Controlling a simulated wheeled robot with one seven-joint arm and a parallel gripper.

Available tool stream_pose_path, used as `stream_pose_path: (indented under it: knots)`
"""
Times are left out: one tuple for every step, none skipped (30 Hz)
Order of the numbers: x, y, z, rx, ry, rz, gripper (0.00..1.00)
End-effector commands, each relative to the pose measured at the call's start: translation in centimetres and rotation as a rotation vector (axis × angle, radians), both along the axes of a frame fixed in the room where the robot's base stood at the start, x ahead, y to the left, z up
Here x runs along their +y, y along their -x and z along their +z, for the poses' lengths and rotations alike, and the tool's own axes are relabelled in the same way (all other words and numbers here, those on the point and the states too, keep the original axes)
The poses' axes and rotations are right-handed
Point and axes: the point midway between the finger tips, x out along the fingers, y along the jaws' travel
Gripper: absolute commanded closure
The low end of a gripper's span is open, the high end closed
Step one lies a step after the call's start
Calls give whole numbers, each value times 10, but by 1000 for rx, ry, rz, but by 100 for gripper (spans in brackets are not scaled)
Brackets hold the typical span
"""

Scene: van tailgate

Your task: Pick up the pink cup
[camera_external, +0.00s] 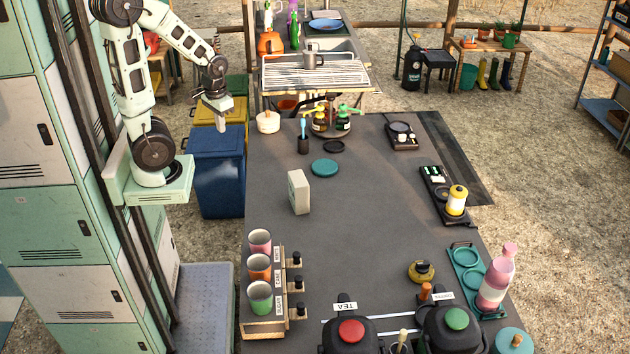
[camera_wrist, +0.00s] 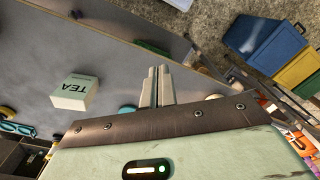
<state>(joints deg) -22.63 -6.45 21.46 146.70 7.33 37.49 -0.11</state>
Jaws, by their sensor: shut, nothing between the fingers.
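The pink cup (camera_external: 260,241) stands upright in a wooden rack (camera_external: 262,331) at the front left of the dark table. It is the farthest of three cups in a row. An orange cup (camera_external: 259,267) and a green cup (camera_external: 260,297) stand nearer the camera in the same rack. My gripper (camera_external: 222,126) hangs beyond the table's left edge, above the blue bin, far behind the cup and apart from it. In the wrist view its two fingers (camera_wrist: 157,85) are together with nothing between them. I cannot make out the pink cup in the wrist view.
The blue bin (camera_external: 217,172) stands left of the table. The middle of the table (camera_external: 370,235) is clear.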

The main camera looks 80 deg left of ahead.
Motion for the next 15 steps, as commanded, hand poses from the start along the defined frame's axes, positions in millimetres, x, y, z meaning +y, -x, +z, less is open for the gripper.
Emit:
stream_pose_path:
  knots:
    - [0, 0, 0, 0, 0, 0, 100]
    - [0, 0, 0, 0, 0, 0, 100]
    - [0, 0, 0, 0, 0, 0, 100]
    - [0, 0, 0, 0, 0, 0, 100]
    - [0, 0, 0, 0, 0, -1, 100]
    - [0, 0, 0, 0, 0, -1, 100]
    - [0, 0, 0, 0, 0, -1, 100]
    - [0, 0, 0, 0, 0, -1, 100]
    - [0, 0, 0, 0, 0, -1, 100]
    - [0, 0, 0, 0, 0, -1, 100]
    - [0, 0, 0, 0, 0, -1, 100]
    - [0, 0, 0, 0, 0, -1, 100]
    - [0, 0, 0, 0, 0, -1, 100]
    - [0, 0, 0, 0, 0, -1, 100]
    - [0, 0, 0, 0, 0, -1, 94]
